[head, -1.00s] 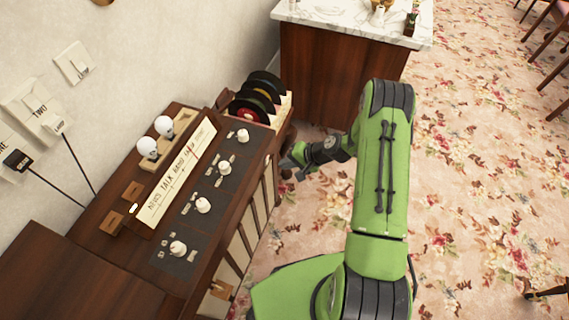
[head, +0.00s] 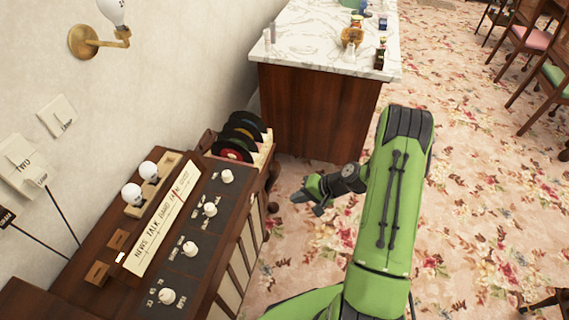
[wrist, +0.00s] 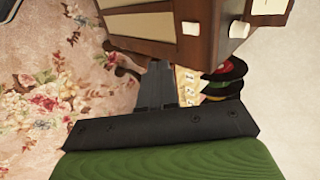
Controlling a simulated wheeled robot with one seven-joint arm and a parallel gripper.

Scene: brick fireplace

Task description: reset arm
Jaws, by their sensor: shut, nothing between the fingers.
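My green and black arm reaches forward over the floral carpet in the head view. My gripper (head: 300,198) is at its end, shut and empty, just right of the wooden radio cabinet (head: 225,262) and apart from it as far as I can tell. In the wrist view the dark fingers of my gripper (wrist: 157,85) lie together, beside the cabinet's lower edge (wrist: 140,48). Nothing is held.
Vinyl records (head: 240,138) stand in a rack at the cabinet's far end. A marble-topped counter (head: 290,45) stands ahead. Chairs (head: 535,40) are at the far right. Open carpet (head: 470,190) lies right of my arm. A wall lamp (head: 85,42) is at upper left.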

